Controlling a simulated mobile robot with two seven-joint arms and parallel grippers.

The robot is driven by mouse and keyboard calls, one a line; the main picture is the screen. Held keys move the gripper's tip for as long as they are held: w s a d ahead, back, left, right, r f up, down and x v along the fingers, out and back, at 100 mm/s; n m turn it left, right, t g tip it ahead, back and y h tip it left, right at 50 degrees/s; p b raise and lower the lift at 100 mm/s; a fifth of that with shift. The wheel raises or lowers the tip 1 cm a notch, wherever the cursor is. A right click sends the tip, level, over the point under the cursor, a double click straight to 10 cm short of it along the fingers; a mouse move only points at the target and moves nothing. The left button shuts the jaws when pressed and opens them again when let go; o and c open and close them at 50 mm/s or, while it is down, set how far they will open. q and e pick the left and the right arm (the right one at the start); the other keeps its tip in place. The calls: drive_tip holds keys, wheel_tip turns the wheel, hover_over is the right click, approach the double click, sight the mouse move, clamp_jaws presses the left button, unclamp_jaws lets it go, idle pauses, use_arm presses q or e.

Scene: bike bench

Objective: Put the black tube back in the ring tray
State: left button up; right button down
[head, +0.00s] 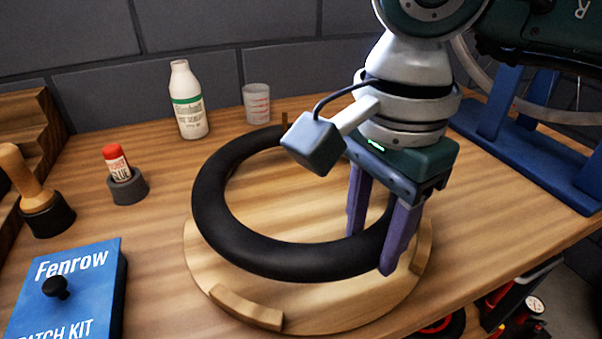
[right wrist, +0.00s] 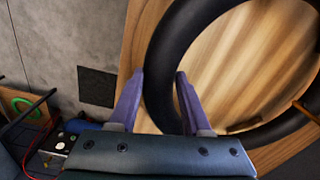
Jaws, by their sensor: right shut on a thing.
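The black tube (head: 222,228) is a thick closed ring. In the head view it is over the round wooden ring tray (head: 310,321), set toward the back, with more bare wood showing at the front. I cannot tell whether it touches the tray or hangs just above it. My right gripper (head: 371,253) points down and is shut on the tube's right front side, one purple finger on each side. The right wrist view shows the tube (right wrist: 168,55) between the fingers (right wrist: 160,76). The tray has raised curved lips (head: 247,308) at its edge. My left gripper is out of view.
A blue patch kit box (head: 70,290) with a black knob is at the front left. A glue stick (head: 116,163) in a grey holder, a wooden-handled tool (head: 22,175), a white bottle (head: 188,102) and a measuring cup (head: 257,103) stand behind. A blue stand (head: 530,150) is at right.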

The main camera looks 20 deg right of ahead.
drive_tip(key=shift+f, duration=2.1)
drive_tip(key=shift+c, duration=1.8)
unclamp_jaws()
